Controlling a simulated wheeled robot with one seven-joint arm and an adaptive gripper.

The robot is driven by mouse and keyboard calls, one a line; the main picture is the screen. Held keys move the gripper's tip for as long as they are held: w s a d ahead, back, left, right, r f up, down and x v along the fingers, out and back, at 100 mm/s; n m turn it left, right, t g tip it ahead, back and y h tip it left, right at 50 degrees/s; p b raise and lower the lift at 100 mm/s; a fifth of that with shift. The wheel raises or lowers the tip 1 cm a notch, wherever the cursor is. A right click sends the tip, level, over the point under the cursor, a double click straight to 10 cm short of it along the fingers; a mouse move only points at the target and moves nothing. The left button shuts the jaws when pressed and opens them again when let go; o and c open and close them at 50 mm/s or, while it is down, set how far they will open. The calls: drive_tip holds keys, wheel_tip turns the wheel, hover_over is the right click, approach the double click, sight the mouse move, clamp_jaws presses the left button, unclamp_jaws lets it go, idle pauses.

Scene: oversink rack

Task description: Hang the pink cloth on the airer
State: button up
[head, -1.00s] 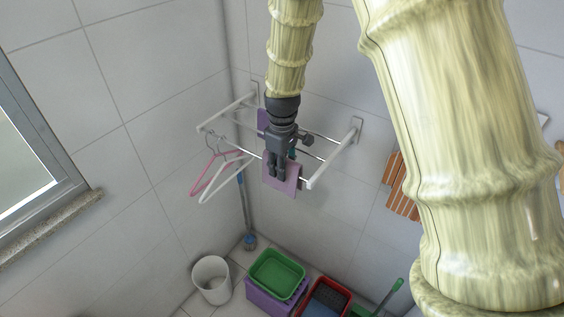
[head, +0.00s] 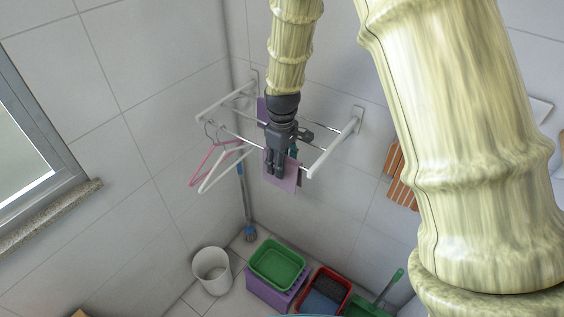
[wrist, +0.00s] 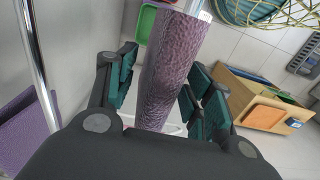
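The pink cloth (head: 291,182) hangs over the front rail of the white wall airer (head: 325,156), near its right end. In the wrist view the cloth (wrist: 168,70) looks mauve and is folded over the rail, with both sides hanging down. My gripper (head: 277,175) points down over the cloth. In the wrist view my gripper (wrist: 160,95) has its dark green finger pads apart, one on each side of the cloth, with gaps showing. Part of the cloth is hidden behind the fingers in the head view.
A purple cloth (wrist: 25,135) hangs on a rail farther back. Pink (head: 209,160) and white (head: 220,170) hangers hang left of my gripper. A wooden slatted rack (head: 402,180) is on the wall at right. A white bin (head: 212,271) and a green basin (head: 277,264) stand below.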

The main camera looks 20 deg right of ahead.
drive_tip(key=shift+r, duration=0.1)
wheel_tip(320, 180, up, 12)
drive_tip(key=shift+f, duration=0.1)
idle(0.7)
